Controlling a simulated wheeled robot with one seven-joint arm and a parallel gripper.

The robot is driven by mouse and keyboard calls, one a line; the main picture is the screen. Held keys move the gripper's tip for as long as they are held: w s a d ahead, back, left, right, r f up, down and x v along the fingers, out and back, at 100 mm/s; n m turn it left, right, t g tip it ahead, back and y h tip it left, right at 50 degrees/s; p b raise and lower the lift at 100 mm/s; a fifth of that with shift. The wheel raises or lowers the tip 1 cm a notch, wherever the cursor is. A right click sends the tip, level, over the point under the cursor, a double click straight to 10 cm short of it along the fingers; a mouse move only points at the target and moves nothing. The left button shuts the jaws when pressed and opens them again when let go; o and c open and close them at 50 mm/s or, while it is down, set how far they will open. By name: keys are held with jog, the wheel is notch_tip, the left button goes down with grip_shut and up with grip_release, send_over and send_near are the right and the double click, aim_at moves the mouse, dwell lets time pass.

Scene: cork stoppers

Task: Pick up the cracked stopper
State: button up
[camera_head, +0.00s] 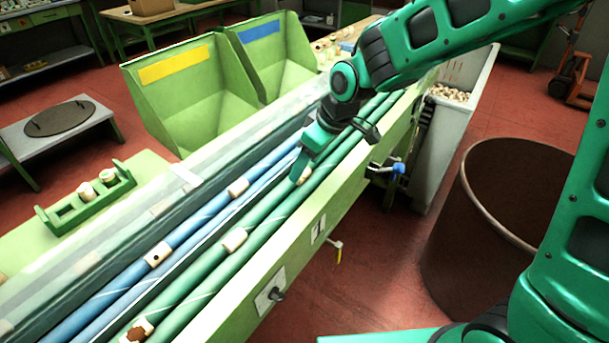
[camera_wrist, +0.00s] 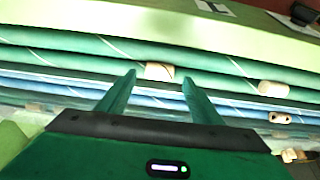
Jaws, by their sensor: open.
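Several pale cork stoppers lie along the green and blue rollers. In the wrist view one stopper (camera_wrist: 158,71) lies on the green rollers beyond and between my fingertips, with a thin dark line near its right end; I cannot tell for sure if this is a crack. In the head view my gripper (camera_head: 298,176) hides that spot. My gripper (camera_wrist: 160,77) is open and empty, pointing down at the rollers. Another plain stopper (camera_head: 235,240) lies on the green rollers, one with dark holes (camera_head: 158,254) on the blue, and one with brown patches (camera_head: 137,330) at the near end.
Another stopper (camera_head: 238,188) lies on the blue rollers. Two green bins, yellow-labelled (camera_head: 178,105) and blue-labelled (camera_head: 265,60), stand behind a clear guard (camera_head: 120,232). A green rack (camera_head: 88,197) holds stoppers at left. A brown drum (camera_head: 485,225) stands at right.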

jog(key=shift+x, duration=1.55)
jog(key=shift+d, duration=0.1)
jog(key=c, duration=1.1)
jog(key=shift+r, duration=0.1)
